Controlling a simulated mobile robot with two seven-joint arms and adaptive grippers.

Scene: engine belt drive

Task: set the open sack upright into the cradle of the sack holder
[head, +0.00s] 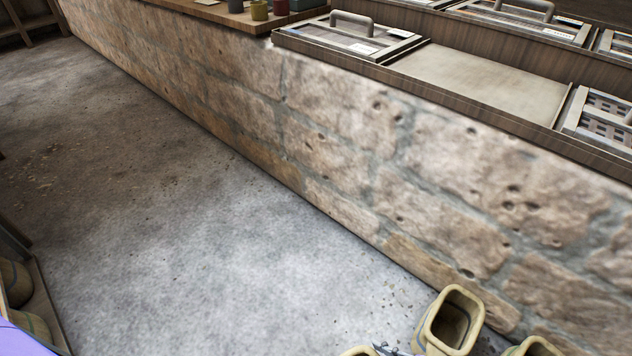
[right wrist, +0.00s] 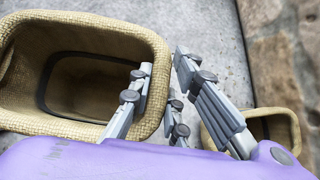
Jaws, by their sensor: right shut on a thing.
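My right gripper (right wrist: 165,85) is shut on the rim of an open woven tan sack (right wrist: 95,28), one finger inside the mouth and the others outside. The sack's mouth faces the camera and its inside is dark and empty-looking; its lower part is hidden. In the head view only grey tips of the right gripper (head: 385,350) show at the bottom edge, between two sacks. I cannot tell there which sack it holds. My left gripper is out of view. I cannot make out the sack holder's cradle.
Another open sack (right wrist: 282,122) stands to the right in the wrist view. The head view shows an upright sack (head: 433,330) near the stone wall (head: 340,140) and more sacks (head: 18,290) in a wooden rack at lower left. The concrete floor (head: 190,230) between is clear.

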